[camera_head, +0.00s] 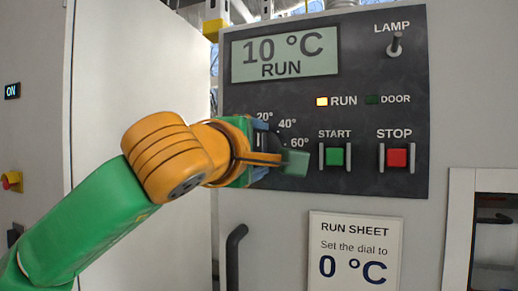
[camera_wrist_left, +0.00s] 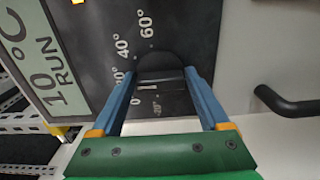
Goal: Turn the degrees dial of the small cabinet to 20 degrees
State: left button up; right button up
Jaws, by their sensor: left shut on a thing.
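The degrees dial (camera_wrist_left: 160,68) is a dark round knob on the black panel (camera_wrist_left: 190,30), with degree marks around it. In the wrist view it sits between the two blue fingers of my left gripper (camera_wrist_left: 160,80), which is shut on it. In the head view my left gripper (camera_head: 268,150) covers the dial, and the 20°, 40° and 60° marks show beside it. I cannot read a pointer on the dial. The display (camera_head: 285,55) reads 10 °C RUN. My right gripper is not in view.
Right of the dial are the green START button (camera_head: 335,156) and red STOP button (camera_head: 397,158). A lamp switch (camera_head: 395,44) is above. A run sheet (camera_head: 354,250) below says to set the dial to 0 °C. A black handle (camera_head: 233,258) stands below my gripper.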

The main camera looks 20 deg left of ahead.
pick_arm(q)
jog(key=o, duration=1.2)
jog(key=shift+o, duration=0.2)
jog(key=shift+s+f, duration=0.15)
jog(key=shift+s, duration=0.05)
jog(key=s+b, duration=0.4)
jog(key=s, duration=0.3)
jog(key=shift+w, duration=0.2)
jog(key=shift+a, duration=0.1)
